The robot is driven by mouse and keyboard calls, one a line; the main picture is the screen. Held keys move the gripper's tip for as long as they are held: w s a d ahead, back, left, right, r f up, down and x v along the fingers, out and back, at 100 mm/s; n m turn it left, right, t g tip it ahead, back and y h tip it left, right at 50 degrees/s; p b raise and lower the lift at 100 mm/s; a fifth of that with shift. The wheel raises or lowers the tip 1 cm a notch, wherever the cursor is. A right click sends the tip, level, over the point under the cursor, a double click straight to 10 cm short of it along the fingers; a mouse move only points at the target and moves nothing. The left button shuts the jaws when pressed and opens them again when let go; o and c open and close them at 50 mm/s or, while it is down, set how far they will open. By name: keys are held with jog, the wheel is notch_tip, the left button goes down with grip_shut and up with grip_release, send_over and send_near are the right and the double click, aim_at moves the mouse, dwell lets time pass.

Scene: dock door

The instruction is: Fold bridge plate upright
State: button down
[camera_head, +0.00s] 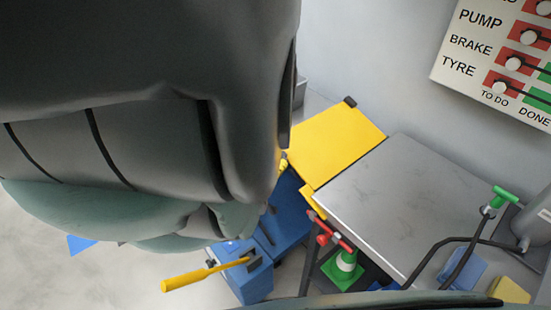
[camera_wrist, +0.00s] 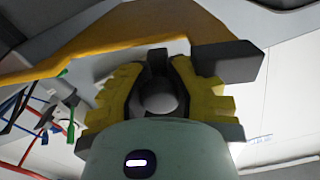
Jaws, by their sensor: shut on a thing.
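The yellow bridge plate (camera_head: 335,145) lies along the left edge of the grey metal table top in the head view, its broad face showing. Its tilt is hard to judge. A dark block sits at its far corner. In the wrist view its yellow edge (camera_wrist: 120,38) and a dark end block (camera_wrist: 228,62) are close above the fingers. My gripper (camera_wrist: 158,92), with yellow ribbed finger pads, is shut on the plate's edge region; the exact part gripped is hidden. In the head view my arm hides most of the gripper; a yellow tip shows at the plate's left edge.
The grey table top (camera_head: 395,205) is mostly clear. A hose and green-handled fitting (camera_head: 503,197) are at its right. A status board (camera_head: 500,55) hangs on the wall.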

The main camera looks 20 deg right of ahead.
jog(key=shift+s+r, duration=0.1)
jog(key=shift+r, duration=0.2)
jog(key=shift+s+d+r+m+p, duration=0.25)
jog(key=shift+s+r+m+p, duration=0.15)
jog(key=shift+r+m+p, duration=0.4)
dwell(0.3)
jog(key=shift+s+d+r+m+p, duration=0.25)
jog(key=shift+s+r+m+p, duration=0.4)
jog(key=shift+m, duration=0.45)
jog(key=s+d+r+m+b, duration=0.1)
jog(key=s+m+b, duration=0.4)
jog(key=s+d+r+m+b, duration=0.1)
jog(key=s+d+m+b, duration=0.1)
jog(key=s+m+b, duration=0.2)
jog(key=shift+s+d+r+m+b, duration=0.3)
jog(key=shift+s+m, duration=0.25)
jog(key=shift+m, duration=0.45)
jog(key=shift+a, duration=0.1)
